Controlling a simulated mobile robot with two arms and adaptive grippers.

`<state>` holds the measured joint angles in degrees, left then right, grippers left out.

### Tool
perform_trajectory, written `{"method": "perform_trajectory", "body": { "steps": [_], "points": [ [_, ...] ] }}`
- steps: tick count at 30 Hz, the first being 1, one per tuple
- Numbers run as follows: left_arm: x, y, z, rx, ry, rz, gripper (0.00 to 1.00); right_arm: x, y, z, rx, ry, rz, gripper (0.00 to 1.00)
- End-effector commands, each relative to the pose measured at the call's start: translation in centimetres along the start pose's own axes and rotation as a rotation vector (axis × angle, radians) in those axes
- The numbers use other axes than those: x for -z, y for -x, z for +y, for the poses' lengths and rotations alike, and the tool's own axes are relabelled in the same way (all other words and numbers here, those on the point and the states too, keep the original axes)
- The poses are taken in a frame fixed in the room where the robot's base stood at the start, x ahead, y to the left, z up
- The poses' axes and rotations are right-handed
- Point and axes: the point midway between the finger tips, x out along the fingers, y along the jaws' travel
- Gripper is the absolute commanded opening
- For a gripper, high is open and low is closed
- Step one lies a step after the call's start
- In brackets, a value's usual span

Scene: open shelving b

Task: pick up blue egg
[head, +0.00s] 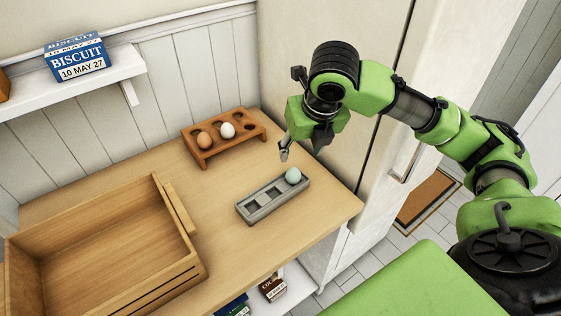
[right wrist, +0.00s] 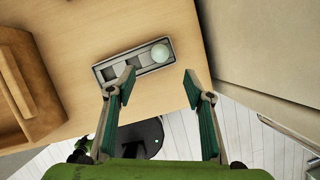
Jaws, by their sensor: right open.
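The blue egg (head: 293,175) is pale blue and sits in the right end compartment of a grey tray (head: 262,208) on the wooden counter. In the right wrist view the egg (right wrist: 160,53) lies in the tray (right wrist: 101,72), beyond and between the two fingertips. My right gripper (head: 284,152) hangs above the counter, behind the tray in the head view. It is open and empty, with its green-padded fingers (right wrist: 160,80) apart and not touching the egg. My left gripper is in neither view.
A brown wooden egg rack (head: 210,157) holds a brown egg (head: 205,140) and a white egg (head: 227,130) behind the tray. A large wooden crate (head: 190,262) fills the counter's left. A tall pale cabinet (head: 330,75) stands close at the right. Bare counter surrounds the tray.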

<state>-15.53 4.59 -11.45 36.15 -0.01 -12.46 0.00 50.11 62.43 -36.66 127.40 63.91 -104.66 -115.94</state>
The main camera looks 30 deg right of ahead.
Motion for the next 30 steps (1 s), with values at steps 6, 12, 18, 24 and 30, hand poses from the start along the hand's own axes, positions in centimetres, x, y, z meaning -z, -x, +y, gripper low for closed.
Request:
{"method": "perform_trajectory", "body": {
  "steps": [6,12,18,24,30],
  "points": [
    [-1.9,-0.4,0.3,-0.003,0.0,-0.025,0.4,0.1,-3.0,-0.2,0.004,0.01,0.005,0.48],
    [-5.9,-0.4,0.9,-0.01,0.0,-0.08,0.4,0.1,-6.8,-0.2,0.003,0.008,0.004,0.48],
    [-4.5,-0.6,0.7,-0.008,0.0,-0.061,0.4,-0.1,-8.4,-0.1,0.002,0.009,0.0,0.48],
    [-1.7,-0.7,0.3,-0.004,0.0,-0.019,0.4,0.2,-10.8,0.1,0.002,0.009,0.004,0.48],
    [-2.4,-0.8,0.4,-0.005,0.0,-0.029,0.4,0.1,-13.3,0.1,0.002,0.008,0.0,0.48]
  ]
}}
